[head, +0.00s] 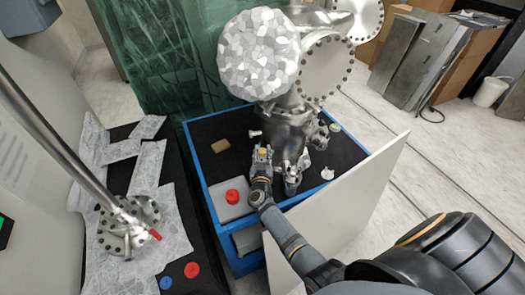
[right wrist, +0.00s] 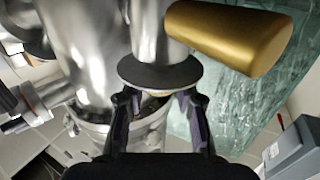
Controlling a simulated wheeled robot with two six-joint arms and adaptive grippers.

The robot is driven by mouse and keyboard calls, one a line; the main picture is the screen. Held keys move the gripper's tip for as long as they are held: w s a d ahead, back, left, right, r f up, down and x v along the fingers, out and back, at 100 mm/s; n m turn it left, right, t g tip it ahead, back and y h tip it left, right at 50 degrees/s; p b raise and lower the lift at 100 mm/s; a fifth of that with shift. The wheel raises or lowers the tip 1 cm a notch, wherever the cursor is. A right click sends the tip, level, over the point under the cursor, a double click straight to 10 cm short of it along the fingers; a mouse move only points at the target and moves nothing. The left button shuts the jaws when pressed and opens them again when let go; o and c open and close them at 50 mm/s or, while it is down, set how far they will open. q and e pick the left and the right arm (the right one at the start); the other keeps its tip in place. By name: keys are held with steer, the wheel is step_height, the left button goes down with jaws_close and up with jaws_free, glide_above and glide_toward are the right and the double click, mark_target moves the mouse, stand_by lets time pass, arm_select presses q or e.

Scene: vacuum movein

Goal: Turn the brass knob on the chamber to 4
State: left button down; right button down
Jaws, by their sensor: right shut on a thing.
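The metal chamber (head: 284,125) stands on the black top of a blue-edged bench. My right gripper (head: 263,153) is at the chamber's front left side, with a small yellow-brass spot, the brass knob (head: 265,151), at its fingertips. My left gripper is not in view.
A thick gold-coloured bar (right wrist: 232,36) is close beside the disc; its joining is unclear. A brown block (head: 220,146) and a red round part (head: 232,196) are left of my right arm. A white panel (head: 345,205) stands at the bench's right front.

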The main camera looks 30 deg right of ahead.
steer(key=c, duration=1)
jaws_free()
steer(key=shift+s+a, duration=0.15)
steer(key=shift+s, duration=0.15)
steer(key=v, duration=0.7)
steer(key=shift+w, duration=0.1)
